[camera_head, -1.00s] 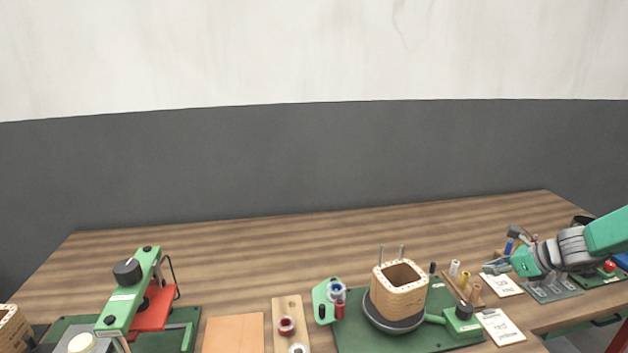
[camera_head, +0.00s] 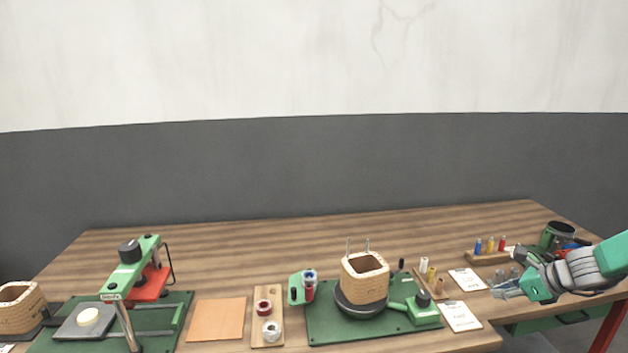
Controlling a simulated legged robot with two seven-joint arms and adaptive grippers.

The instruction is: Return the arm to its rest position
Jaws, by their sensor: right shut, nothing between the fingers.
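My right arm comes in from the right edge with green and grey links. My right gripper (camera_head: 508,286) is shut and empty, over the right end of the table, beside the white papers. My left gripper is not in view. A wooden coil form (camera_head: 364,279) stands upright on a black turntable on a green base plate (camera_head: 320,324), well to the left of my right gripper.
The wooden table (camera_head: 300,241) is clear along its back. A green press (camera_head: 128,280) stands at the left, near another coil form (camera_head: 20,308). An orange sheet (camera_head: 217,319) and a spool board (camera_head: 267,333) lie mid-front. A small rack (camera_head: 488,256) and dark cup (camera_head: 558,236) stand at the right.

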